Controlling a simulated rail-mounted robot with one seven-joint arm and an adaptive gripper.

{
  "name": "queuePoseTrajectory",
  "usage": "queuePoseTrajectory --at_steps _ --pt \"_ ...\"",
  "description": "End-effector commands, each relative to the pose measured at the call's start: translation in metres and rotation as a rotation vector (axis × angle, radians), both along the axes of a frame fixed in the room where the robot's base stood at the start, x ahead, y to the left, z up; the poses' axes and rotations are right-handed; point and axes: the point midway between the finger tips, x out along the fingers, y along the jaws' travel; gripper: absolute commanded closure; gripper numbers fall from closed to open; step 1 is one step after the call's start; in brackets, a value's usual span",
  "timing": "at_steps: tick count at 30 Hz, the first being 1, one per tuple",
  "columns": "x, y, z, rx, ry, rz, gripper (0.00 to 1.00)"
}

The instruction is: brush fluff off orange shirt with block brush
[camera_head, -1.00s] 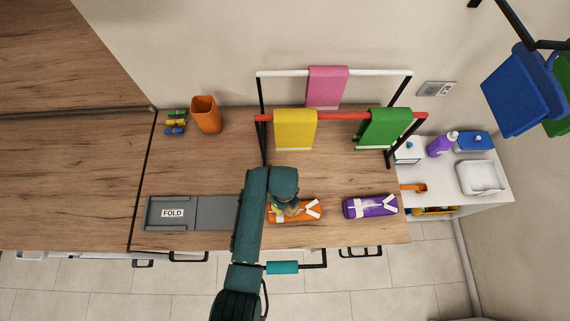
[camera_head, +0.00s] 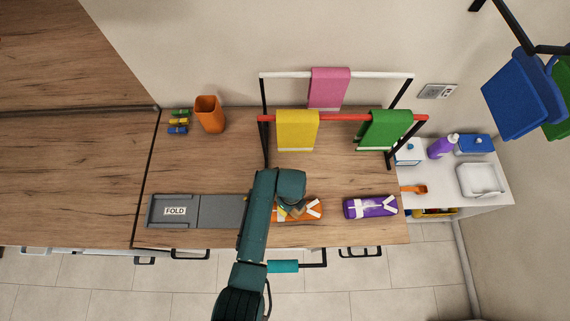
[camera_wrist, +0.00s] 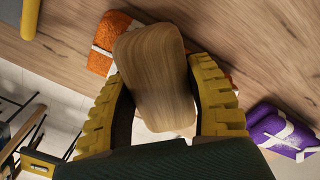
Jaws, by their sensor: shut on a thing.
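The folded orange shirt (camera_head: 314,213) with white stripes lies on the counter. It also shows in the wrist view (camera_wrist: 112,32), partly hidden behind the brush. My gripper (camera_wrist: 165,95) has yellow ribbed fingers shut on the sides of the wooden block brush (camera_wrist: 154,70). The brush is over the shirt in the wrist view; its bristle side is hidden, and I cannot tell whether it touches the cloth. In the head view my arm covers the shirt's left part and most of the gripper. I cannot make out any fluff.
A folded purple shirt (camera_head: 370,208) lies to the right. The grey FOLD board (camera_head: 221,211) lies to the left. Behind stands a rack with yellow (camera_head: 297,130), green (camera_head: 385,129) and pink (camera_head: 329,87) cloths. An orange cup (camera_head: 209,115) stands at the back left.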

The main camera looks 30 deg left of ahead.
Motion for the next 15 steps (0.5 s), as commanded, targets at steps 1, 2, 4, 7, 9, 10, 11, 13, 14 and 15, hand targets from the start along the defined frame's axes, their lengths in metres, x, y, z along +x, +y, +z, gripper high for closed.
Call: queuePoseTrajectory --at_steps 1,2,4,7,9,10,11,13,14,15 --pt "0.002 0.001 0.000 0.001 -0.001 -0.001 0.75" --pt "0.002 0.001 -0.001 0.001 -0.001 -0.001 0.75" --pt "0.002 0.001 0.008 0.000 0.000 -0.003 0.75" --pt "0.002 0.000 0.027 0.001 -0.002 -0.004 0.75" --pt "0.002 -0.001 0.033 0.000 0.000 -0.005 0.75" --pt "0.002 -0.001 0.035 0.000 0.000 -0.005 0.75" --pt "0.002 -0.001 0.038 0.000 0.000 -0.005 0.75" --pt "0.002 -0.001 0.045 0.001 -0.001 -0.006 0.75" --pt "0.002 -0.001 0.047 0.001 -0.001 -0.007 0.75" --pt "0.002 -0.001 0.051 0.001 -0.001 -0.007 0.75"
